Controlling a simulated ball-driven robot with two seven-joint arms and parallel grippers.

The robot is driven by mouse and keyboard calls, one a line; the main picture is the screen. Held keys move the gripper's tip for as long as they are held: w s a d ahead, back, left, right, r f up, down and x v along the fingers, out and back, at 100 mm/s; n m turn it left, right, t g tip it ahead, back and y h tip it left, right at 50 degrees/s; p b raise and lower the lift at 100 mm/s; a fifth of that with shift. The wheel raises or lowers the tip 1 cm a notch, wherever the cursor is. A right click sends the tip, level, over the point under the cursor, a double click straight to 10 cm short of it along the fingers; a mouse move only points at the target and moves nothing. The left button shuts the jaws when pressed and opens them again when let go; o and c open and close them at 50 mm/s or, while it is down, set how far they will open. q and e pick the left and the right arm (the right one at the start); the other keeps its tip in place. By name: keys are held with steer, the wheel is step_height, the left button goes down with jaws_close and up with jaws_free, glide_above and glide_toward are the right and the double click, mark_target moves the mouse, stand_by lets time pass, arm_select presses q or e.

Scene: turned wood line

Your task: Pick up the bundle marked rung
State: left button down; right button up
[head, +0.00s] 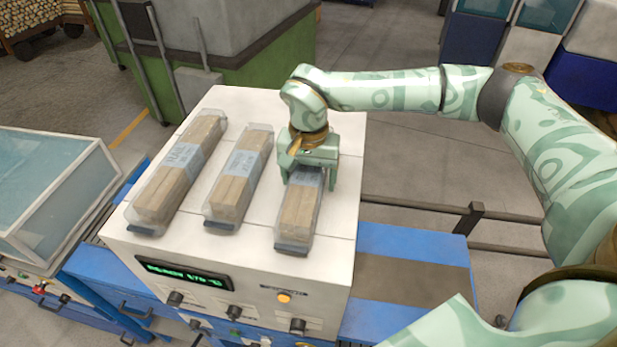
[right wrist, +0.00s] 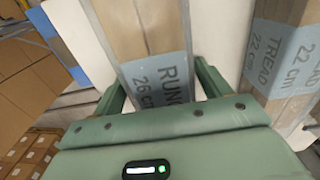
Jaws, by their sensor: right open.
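The bundle marked rung (right wrist: 163,80) shows its "RUNG 26 cm" blue label in the right wrist view. It is a long wrapped pack of pale wood pieces. In the head view it is the rightmost bundle (head: 297,213) on the white machine top. My right gripper (head: 309,180) is over its far part, with one finger down on each side. In the right wrist view the open fingers of my right gripper (right wrist: 160,88) straddle the bundle, with small gaps visible beside it. The gripper hides the bundle's far end in the head view. My left gripper is not in view.
The bundle marked tread (right wrist: 285,60) lies beside it, the middle one (head: 240,177) in the head view. A longer bundle (head: 180,170) lies at left. The white top (head: 345,140) is bare right of the rung bundle. A display and knobs line the machine's front.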

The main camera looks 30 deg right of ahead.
steer(key=c, duration=1.4)
steer(key=shift+r, duration=0.1)
